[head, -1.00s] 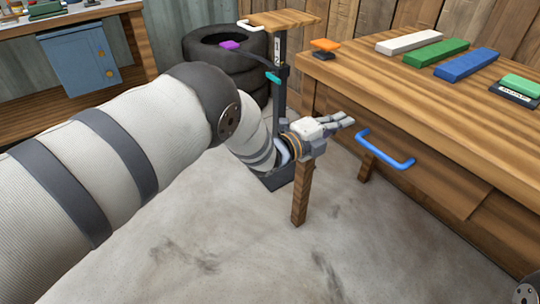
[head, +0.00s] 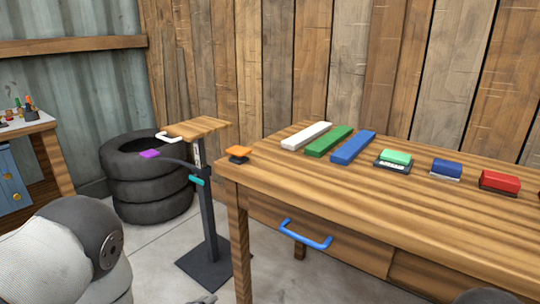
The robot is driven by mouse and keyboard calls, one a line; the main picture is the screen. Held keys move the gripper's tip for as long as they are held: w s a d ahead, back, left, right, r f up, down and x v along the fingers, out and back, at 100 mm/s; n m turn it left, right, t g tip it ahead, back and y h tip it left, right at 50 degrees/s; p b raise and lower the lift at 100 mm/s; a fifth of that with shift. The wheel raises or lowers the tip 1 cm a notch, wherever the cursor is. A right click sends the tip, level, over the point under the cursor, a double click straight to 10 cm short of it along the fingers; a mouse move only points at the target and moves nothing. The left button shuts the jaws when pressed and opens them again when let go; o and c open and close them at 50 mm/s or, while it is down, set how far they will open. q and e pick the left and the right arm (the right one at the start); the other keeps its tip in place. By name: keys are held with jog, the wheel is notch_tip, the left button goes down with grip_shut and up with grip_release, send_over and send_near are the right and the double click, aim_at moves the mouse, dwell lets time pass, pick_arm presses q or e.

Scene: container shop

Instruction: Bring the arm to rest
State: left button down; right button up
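My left arm shows at the lower left, with its pale sleeve (head: 45,262) and dark round elbow joint (head: 105,250). Its forearm drops out of the bottom of the picture, and its gripper cannot be made out. A small grey sliver at the bottom edge, left of the table leg, is too little to identify. A dark rounded part at the bottom right edge may be my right arm; no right gripper shows.
The wooden table (head: 400,215) has a blue drawer handle (head: 306,236) and carries several coloured blocks and an orange-topped piece (head: 239,153). Stacked tyres (head: 150,190) and a wooden-topped stand (head: 207,225) are left of it. Bare floor shows between my arm and the stand.

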pick_arm(q)
jog(key=s+a+f+n+g+y+p, duration=0.1)
jog(key=s+a+f+n+g+y, duration=0.2)
jog(key=s, duration=0.5)
jog(key=s+a+f+n+g+p, duration=0.15)
jog(key=s+n, duration=0.25)
jog(key=s, duration=0.4)
jog(key=s+r+n+g+p, duration=0.1)
jog(key=s+r+n+g, duration=0.1)
jog(key=s, duration=0.8)
jog(key=s+r+n+g+y+p, duration=0.1)
jog(key=s+n+g, duration=0.3)
jog(key=s, duration=0.6)
jog(key=s+a+r+n+g+y+p, duration=0.1)
jog(key=s+r+n+g+p, duration=0.1)
jog(key=s, duration=0.8)
jog(key=shift+s+r+n+g, duration=0.15)
jog(key=shift+r+n+g, duration=0.4)
jog(key=shift+n+g, duration=0.55)
pick_arm(e)
jog(key=w+r+t, duration=0.2)
jog(key=w+r, duration=0.5)
jog(key=r, duration=0.1)
jog(key=shift+w+r+t, duration=0.25)
jog(key=shift+w+t, duration=0.05)
jog(key=shift+t, duration=0.1)
pick_arm(q)
jog(key=shift+a, duration=0.1)
